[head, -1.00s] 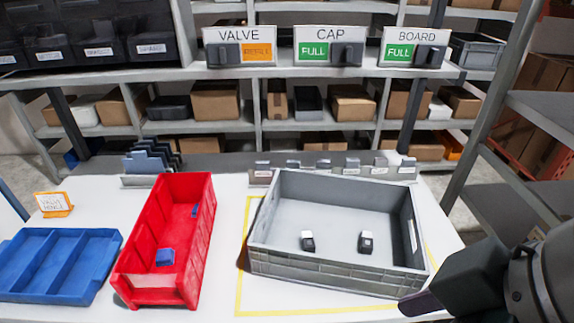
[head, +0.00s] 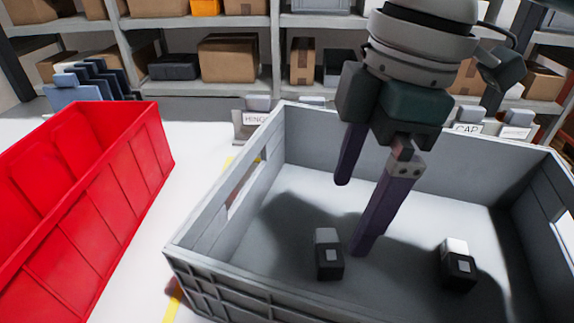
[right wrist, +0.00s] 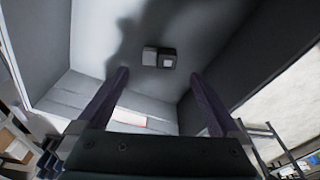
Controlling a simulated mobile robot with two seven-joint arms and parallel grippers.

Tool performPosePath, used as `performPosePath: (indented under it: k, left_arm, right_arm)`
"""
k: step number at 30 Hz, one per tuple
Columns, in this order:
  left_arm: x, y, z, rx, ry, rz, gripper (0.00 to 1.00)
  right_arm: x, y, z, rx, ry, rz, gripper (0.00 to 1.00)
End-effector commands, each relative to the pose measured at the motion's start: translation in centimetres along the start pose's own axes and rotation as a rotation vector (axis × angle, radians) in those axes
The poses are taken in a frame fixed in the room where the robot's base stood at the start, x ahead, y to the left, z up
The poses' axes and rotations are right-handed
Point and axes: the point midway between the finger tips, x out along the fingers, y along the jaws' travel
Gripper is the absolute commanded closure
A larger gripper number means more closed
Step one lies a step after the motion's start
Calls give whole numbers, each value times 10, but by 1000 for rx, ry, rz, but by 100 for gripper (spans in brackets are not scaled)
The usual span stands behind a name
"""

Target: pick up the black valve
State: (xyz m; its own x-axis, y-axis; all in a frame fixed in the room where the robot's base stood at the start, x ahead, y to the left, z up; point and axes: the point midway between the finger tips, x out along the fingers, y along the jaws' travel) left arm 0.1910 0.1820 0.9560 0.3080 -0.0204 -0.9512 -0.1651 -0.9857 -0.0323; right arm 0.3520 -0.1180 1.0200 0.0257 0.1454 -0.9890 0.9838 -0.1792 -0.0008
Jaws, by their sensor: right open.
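Two small black pieces with pale grey ends lie apart on the floor of the grey crate (head: 205,262). One black piece (head: 328,255) is left of centre, the other black piece (head: 457,265) further right; I cannot tell from their looks which is the valve. My right gripper (head: 352,216) is open and empty, pointing down inside the crate, its longer-looking finger just right of the left piece. In the right wrist view one black piece (right wrist: 160,57) lies beyond and between the open fingertips (right wrist: 158,73), not touched. My left gripper is not in view.
A red bin (head: 95,205) stands left of the crate, with a strip of white table between them. The crate's walls (head: 220,195) surround my right fingers. Small labelled holders (head: 258,118) stand behind the crate, and shelves with cardboard boxes (head: 228,58) are further back.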

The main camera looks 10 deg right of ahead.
Motion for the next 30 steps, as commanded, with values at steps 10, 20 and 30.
performPosePath:
  k: [10, 20, 30]
  left_arm:
    - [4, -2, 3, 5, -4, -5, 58]
    - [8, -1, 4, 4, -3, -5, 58]
    - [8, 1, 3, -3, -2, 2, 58]
  right_arm:
    - [42, 0, -2, 2, 0, -3, 0]
    - [77, 2, -3, 0, 1, 2, 0]
    - [76, 2, -3, 0, 1, 2, 19]
